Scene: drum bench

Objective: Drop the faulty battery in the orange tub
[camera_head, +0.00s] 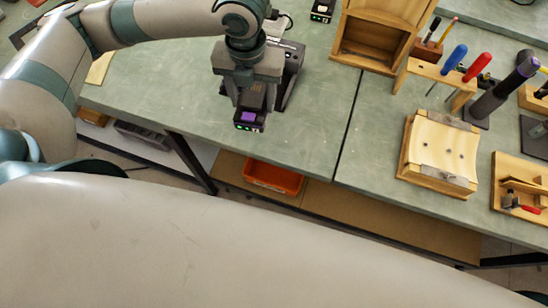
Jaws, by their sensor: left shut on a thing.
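My left gripper (250,95) points down over the bench, shut on a dark battery (249,122) with a purple patch and small green lights on its end. The battery is at the bench's front part, beside a black charger-like stand (291,70) that is partly hidden by the gripper. I cannot tell whether the battery still touches the stand. The orange tub (272,178) is on the shelf below the bench's front edge. Its back part is hidden under the bench top. My right gripper is out of view.
A second dark block with green lights (322,11) stands at the back. To the right are an open wooden box (380,38), a tool rack with screwdrivers (436,75) and a wooden block with a curved top (440,150). The bench's front middle is clear.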

